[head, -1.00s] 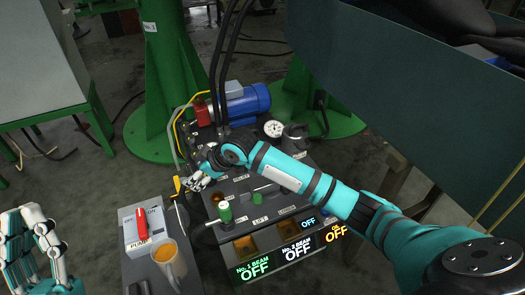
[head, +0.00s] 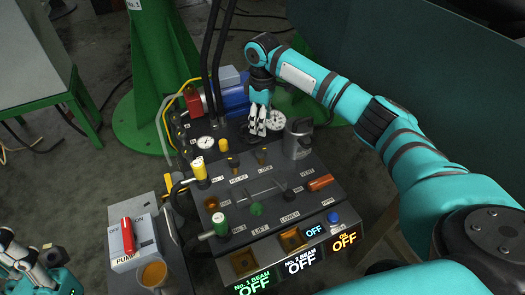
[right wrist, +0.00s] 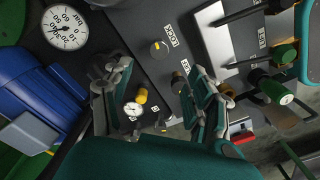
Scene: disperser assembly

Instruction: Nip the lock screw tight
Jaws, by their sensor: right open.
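A small dark knob with a yellow mark (head: 263,156) stands at the LOCK label on the panel top. It also shows in the right wrist view (right wrist: 159,48), beside the word LOCK. My right gripper (head: 257,130) is open and empty, pointing down behind this knob and apart from it. In the right wrist view its spread fingers (right wrist: 160,105) frame a small gauge and a yellow knob, with the LOCK knob up from them. My left gripper (head: 28,262) is at the lower left, partly cut off, away from the panel; its opening is unclear.
Around the knob stand a RELIEF knob (head: 233,163), a yellow-capped post (head: 198,168), a small gauge (head: 206,143) and a grey lever block (head: 298,138). A larger gauge (head: 276,121) and blue motor (head: 236,98) are behind.

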